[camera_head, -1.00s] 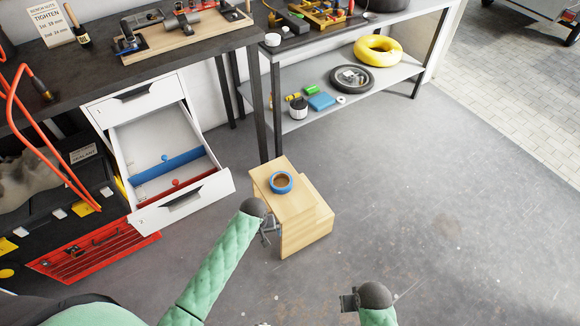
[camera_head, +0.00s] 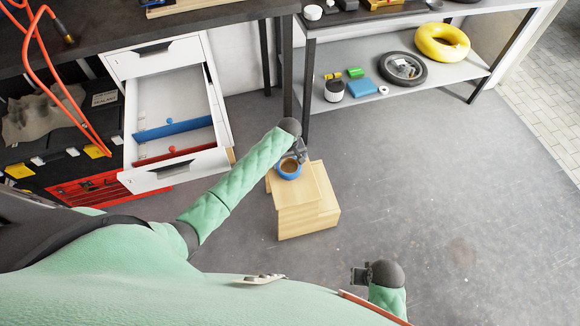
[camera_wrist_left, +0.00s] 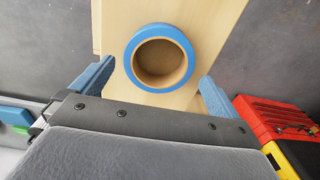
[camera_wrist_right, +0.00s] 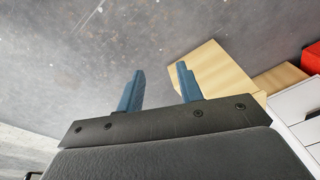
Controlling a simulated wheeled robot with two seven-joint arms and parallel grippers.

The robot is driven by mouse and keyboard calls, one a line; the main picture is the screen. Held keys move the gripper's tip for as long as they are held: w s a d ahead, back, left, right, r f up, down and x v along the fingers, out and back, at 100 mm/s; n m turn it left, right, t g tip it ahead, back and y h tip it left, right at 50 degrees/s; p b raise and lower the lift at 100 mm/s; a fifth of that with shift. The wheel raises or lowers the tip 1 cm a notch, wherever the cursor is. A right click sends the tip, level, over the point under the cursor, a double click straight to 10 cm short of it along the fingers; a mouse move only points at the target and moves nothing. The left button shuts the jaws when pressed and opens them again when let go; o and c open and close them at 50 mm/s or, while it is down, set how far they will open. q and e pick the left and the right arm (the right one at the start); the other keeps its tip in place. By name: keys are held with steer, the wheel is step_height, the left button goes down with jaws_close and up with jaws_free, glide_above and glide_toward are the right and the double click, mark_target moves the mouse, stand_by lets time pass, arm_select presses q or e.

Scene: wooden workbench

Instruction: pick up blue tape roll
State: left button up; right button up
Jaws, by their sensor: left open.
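The blue tape roll (camera_head: 289,168) lies flat on top of the wooden step stool (camera_head: 308,212). In the left wrist view the roll (camera_wrist_left: 160,86) shows its blue outer ring and brown core, just ahead of and between the fingers. My left gripper (camera_head: 296,156) is at the roll's far side in the head view, and in its own wrist view it is open (camera_wrist_left: 150,85) with no grip on the roll. My right gripper (camera_head: 360,275) is held low at the right, away from the stool. In its wrist view its blue fingers (camera_wrist_right: 160,88) are apart and empty.
An open white drawer (camera_head: 178,130) with blue and red dividers stands left of the stool. A shelf (camera_head: 440,85) with a yellow ring (camera_head: 441,43) and a wheel (camera_head: 402,69) is at the upper right. Grey floor is free right of the stool.

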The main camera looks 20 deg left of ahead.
mark_target(289, 170)
arm_select(q)
step_height(289, 170, down, 4)
steer(key=shift+w+r+p, duration=0.1)
steer(key=shift+p, duration=0.4)
steer(key=shift+f, duration=0.5)
steer(key=c, duration=0.9)
arm_select(e)
steer(key=f, duration=0.4)
steer(key=shift+w+d+f, duration=0.2)
steer(key=shift+d+f, duration=0.05)
steer(key=shift+f, duration=0.15)
